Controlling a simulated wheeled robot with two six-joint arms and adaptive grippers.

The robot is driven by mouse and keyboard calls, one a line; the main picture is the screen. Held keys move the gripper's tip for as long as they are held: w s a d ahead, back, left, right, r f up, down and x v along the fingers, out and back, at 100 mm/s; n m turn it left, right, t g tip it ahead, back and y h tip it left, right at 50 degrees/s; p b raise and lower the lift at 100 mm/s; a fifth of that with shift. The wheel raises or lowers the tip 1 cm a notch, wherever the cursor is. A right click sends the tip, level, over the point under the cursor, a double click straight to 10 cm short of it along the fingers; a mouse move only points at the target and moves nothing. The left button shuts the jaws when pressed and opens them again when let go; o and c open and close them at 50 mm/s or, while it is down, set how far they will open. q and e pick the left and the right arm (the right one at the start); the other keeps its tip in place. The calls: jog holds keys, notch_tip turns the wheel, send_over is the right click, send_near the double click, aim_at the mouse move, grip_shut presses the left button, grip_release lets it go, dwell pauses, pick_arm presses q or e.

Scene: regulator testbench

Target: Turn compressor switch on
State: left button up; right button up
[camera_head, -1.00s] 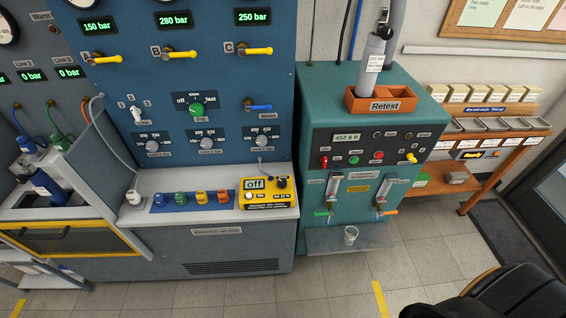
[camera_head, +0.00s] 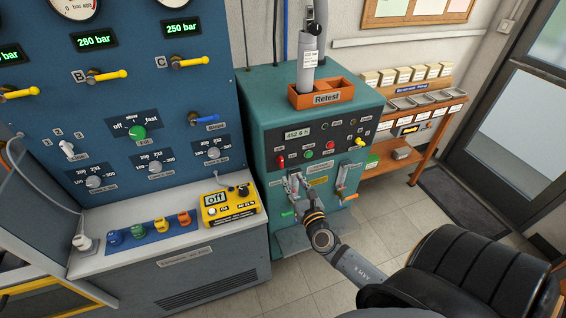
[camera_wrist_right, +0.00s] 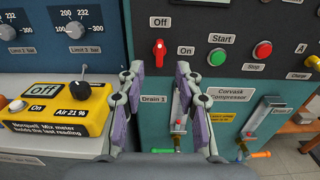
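The compressor switch is a red rotary handle (camera_head: 281,160) at the upper left of the teal compressor's front panel (camera_head: 262,148). In the right wrist view the red switch (camera_wrist_right: 159,50) has its lever pointing up, toward the "Off" label; the "On" label (camera_wrist_right: 186,50) is to its right. My right gripper (camera_head: 301,182) is in front of the compressor, below the switch in the head view. In the wrist view its fingers (camera_wrist_right: 160,72) are spread apart and empty, with the switch seen just above the gap. My left gripper is not in view.
Start (camera_wrist_right: 217,57) and stop (camera_wrist_right: 262,49) buttons sit right of the switch. Drain gauges (camera_head: 345,180) with levers stick out lower down. The yellow mix meter (camera_head: 230,207), reading "off", stands on the testbench at left. An orange "Retest" tray (camera_head: 326,99) is on top.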

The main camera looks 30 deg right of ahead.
aim_at(282, 161)
jog(key=p+x, duration=0.1)
jog(key=x, duration=0.9)
jog(key=shift+w+d, duration=0.1)
jog(key=shift+w, duration=0.1)
grip_shut()
